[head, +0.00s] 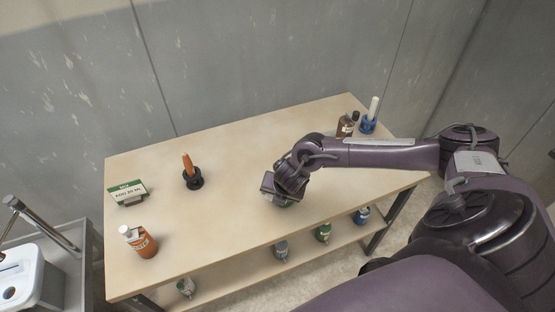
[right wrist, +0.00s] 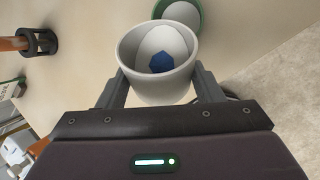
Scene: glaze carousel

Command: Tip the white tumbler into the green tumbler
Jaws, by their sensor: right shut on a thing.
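My right gripper (head: 283,194) is over the right-hand middle of the table in the head view. In the right wrist view its two fingers (right wrist: 163,88) are shut on the sides of the white tumbler (right wrist: 156,88). I see into the tumbler's mouth; something dark blue (right wrist: 161,62) lies at its bottom. The green tumbler (right wrist: 199,22), with a pale inside, is just beyond the white one, partly cut off by the frame's top edge. In the head view the gripper hides most of both tumblers. My left gripper is not in view.
On the table (head: 235,140) are an orange stick in a black holder (head: 193,180), a green-and-white sign (head: 128,192), an orange bottle (head: 139,241), a brown bottle (head: 346,126) and a blue holder with a white stick (head: 368,124). Several small jars stand on the lower shelf (head: 230,275).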

